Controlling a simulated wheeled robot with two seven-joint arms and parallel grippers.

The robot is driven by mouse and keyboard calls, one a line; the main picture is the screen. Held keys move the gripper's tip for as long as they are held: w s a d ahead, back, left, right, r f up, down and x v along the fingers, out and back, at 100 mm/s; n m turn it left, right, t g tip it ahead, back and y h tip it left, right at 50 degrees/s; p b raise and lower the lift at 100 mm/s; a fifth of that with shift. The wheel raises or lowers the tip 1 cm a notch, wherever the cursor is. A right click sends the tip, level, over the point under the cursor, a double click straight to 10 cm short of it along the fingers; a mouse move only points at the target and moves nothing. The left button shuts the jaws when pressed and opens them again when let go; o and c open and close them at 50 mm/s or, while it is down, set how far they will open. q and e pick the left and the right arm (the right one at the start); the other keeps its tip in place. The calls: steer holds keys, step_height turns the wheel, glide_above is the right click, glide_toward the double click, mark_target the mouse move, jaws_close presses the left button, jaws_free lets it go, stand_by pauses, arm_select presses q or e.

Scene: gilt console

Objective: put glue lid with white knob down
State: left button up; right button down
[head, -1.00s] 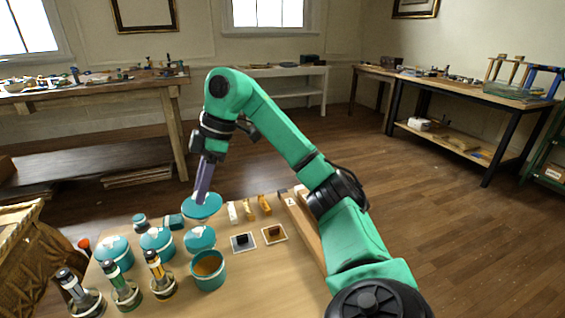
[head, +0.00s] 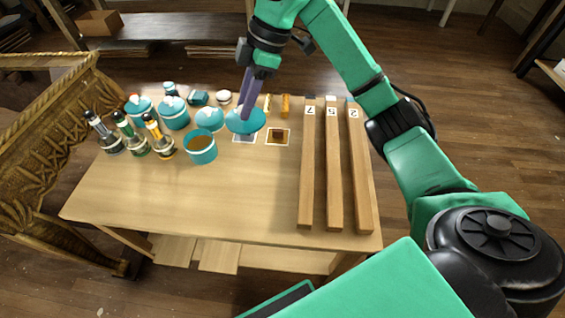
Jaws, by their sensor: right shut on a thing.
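My right gripper (head: 246,104) points down and is shut on a teal round lid (head: 246,123). The fingers cover the lid's knob, so its colour is hidden. The lid is roughly level and overlaps a white-edged card (head: 243,138) in the head view; I cannot tell its exact height over the table. An open teal glue pot (head: 201,150) with brown contents stands in front and to the left of it. Another teal lid-topped piece with a pale knob (head: 209,118) sits just left of the held lid. My left gripper is out of view.
Lidded teal pots (head: 173,114) and several brushes in holders (head: 138,147) crowd the back left of the table (head: 230,205). A brown sample card (head: 278,137) and numbered wooden bars (head: 333,180) lie to the right. The front middle is clear.

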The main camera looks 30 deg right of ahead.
steer(key=shift+s+f, duration=0.1)
steer(key=shift+s, duration=0.1)
step_height(320, 180, down, 15)
steer(key=shift+w+a+f+b, duration=0.1)
steer(key=shift+a+b, duration=0.05)
steer(key=shift+b, duration=0.75)
step_height(320, 180, down, 5)
steer(key=shift+r, duration=0.1)
steer(key=c, duration=0.6)
jaws_free()
steer(key=v, duration=1.2)
steer(key=shift+p, duration=0.3)
